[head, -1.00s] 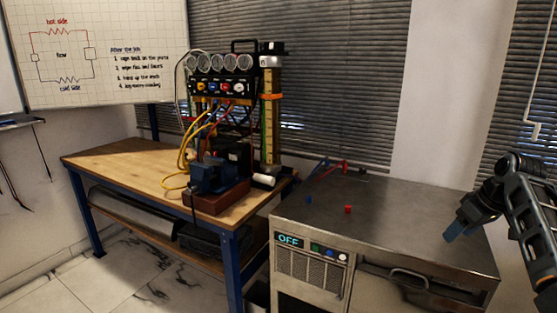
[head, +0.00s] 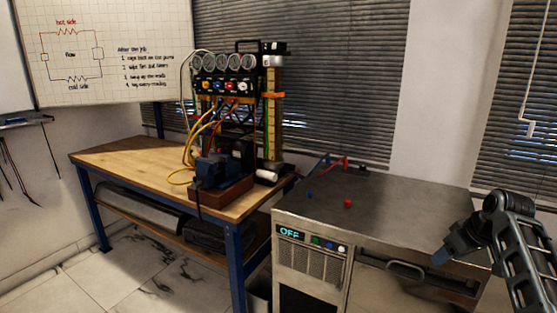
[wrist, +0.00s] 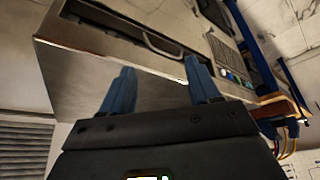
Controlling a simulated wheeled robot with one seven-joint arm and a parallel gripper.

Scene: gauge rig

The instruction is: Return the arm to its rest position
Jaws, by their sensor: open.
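My gripper (head: 441,256) is at the right in the head view, in front of the right end of the steel cabinet's top. In the wrist view its two blue fingers (wrist: 158,88) stand apart with nothing between them. The gripper is open and empty. The steel cabinet (head: 400,205) lies beyond the fingers and fills much of the wrist view (wrist: 110,70). I cannot tell the exact gap between fingers and cabinet.
A small blue cap (head: 310,196) and a red cap (head: 347,203) lie on the cabinet top. The cabinet's display (head: 290,233) reads OFF, with a handle (head: 405,269) beside it. A wooden bench (head: 130,155) at the left carries a gauge rig (head: 228,88) with hoses. Floor is clear at lower left.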

